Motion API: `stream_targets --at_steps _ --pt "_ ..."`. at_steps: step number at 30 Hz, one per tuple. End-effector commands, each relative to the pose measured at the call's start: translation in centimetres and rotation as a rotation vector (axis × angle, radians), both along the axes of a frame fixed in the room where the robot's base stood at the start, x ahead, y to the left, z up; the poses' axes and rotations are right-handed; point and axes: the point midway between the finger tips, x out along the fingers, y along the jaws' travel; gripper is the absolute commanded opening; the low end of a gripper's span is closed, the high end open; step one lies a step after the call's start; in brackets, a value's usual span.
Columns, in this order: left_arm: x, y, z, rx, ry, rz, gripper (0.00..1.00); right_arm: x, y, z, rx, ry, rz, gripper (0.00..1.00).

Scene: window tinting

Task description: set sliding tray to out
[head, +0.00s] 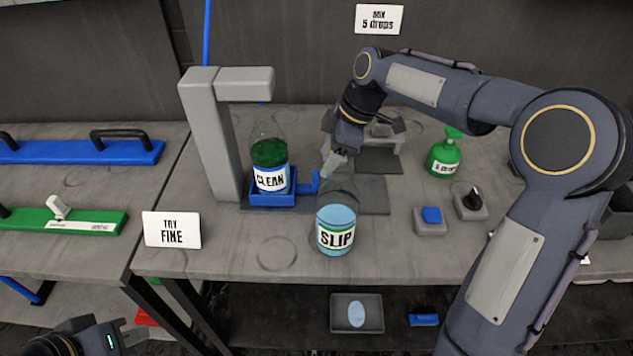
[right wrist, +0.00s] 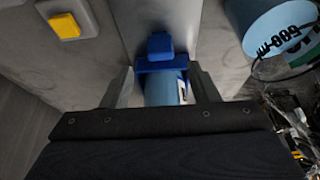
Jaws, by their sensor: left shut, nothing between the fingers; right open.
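The blue sliding tray (head: 272,202) sits at the foot of a grey stand with an overhanging arm (head: 230,85). It carries a jar labelled CLEAN (head: 270,170) with dark green contents. A small blue handle (head: 316,182) sticks out at the tray's right side. My right gripper (head: 332,166) is open just right of and above this handle. In the right wrist view, blue tray parts (right wrist: 160,48) show ahead of and between the open fingers, apart from them. My left gripper (head: 125,336) is shut and empty at the bottom left, below the bench.
A light-blue SLIP jar (head: 337,238) stands close in front of my right gripper. A green spray bottle (head: 444,155), a blue button (head: 431,215) and a black knob (head: 471,200) are to the right. A TRY FINE card (head: 171,230) stands front left.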

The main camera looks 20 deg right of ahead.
Motion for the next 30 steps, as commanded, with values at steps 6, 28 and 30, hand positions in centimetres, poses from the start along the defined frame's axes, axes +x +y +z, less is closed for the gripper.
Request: stream_targets --at_steps 6,28,30 --pt "0.0 0.0 0.1 0.0 -0.001 0.0 0.0 0.3 1.3 -3.1 -0.001 0.005 0.003 0.55" --pt "0.0 0.0 0.1 0.0 0.0 0.0 0.0 0.7 2.7 -6.5 0.0 0.001 0.0 0.39" --pt "0.0 0.0 0.1 0.0 0.0 0.0 0.0 0.7 2.7 -6.5 0.0 0.001 0.0 0.3"
